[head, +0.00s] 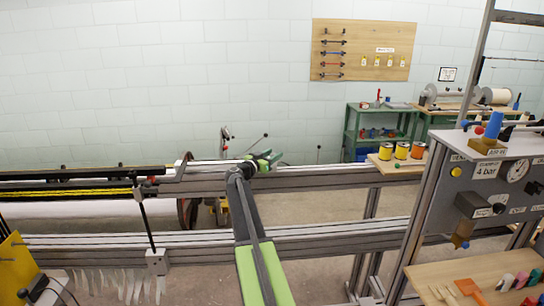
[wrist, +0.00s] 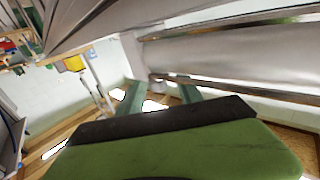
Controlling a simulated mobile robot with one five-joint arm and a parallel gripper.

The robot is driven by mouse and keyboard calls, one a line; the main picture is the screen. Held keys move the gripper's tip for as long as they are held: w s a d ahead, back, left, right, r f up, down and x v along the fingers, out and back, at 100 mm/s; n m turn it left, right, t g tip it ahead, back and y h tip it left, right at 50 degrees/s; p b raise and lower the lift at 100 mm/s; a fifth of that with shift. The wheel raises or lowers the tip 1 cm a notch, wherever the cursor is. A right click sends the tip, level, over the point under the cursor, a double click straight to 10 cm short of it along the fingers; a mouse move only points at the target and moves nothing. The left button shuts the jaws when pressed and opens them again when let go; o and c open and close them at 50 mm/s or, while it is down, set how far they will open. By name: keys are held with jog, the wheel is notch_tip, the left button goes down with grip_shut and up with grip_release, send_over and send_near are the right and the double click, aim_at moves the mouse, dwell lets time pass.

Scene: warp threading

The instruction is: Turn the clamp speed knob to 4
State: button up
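The control panel (head: 440,208) stands at the right of the head view. On its face a black box (head: 470,203) carries a round dark knob (head: 498,208) beside a small white label. The label is too small to read, so I cannot confirm that this is the clamp speed knob or tell its setting. My gripper (head: 266,158) is over the grey frame rails, well left of the panel and apart from it. In the wrist view its two green fingers (wrist: 158,93) stand apart with nothing visible between them. The panel's knob is not recognisable in the wrist view.
Long grey rails (head: 330,231) run across the middle.

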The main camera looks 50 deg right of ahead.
jog(key=s+a, duration=0.2)
jog(key=a, duration=1.5)
jog(key=shift+s+a, duration=0.15)
jog(key=shift+s, duration=0.05)
